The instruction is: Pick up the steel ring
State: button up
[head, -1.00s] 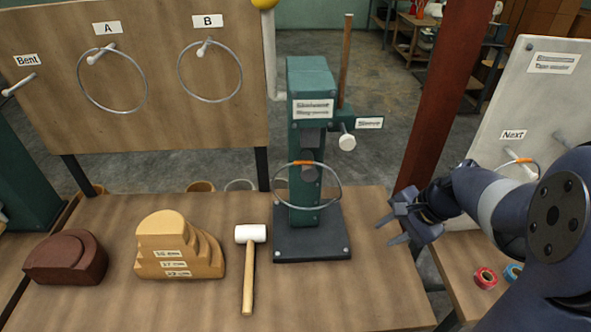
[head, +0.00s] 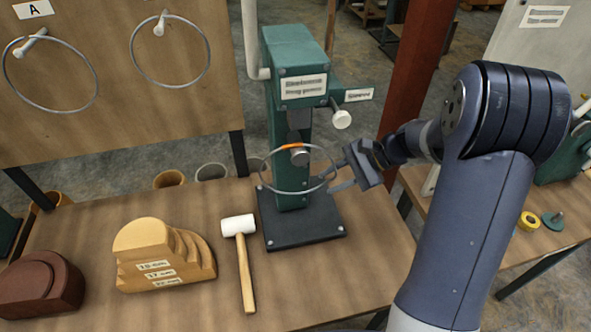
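A thin steel ring (head: 264,180) with an orange band at its top hangs on the stud of the green press (head: 278,135), above its dark base plate. Two plain steel rings hang on the pegboard, one under the label A (head: 95,83) and one to its right (head: 209,58). My gripper (head: 337,178) is at the right edge of the banded ring, its fingers apart and pointing left. Whether a finger touches the ring cannot be told.
A white-headed mallet (head: 245,270), a tan stepped block (head: 150,245) and a brown block (head: 35,288) lie on the bench left of the press. A white-ended peg (head: 341,119) sticks out above my gripper. A red-brown post (head: 412,70) stands behind my arm.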

jog(key=p+x, duration=0.1)
jog(key=x, duration=0.3)
jog(key=shift+a, duration=0.25)
grip_shut()
dwell(1.2)
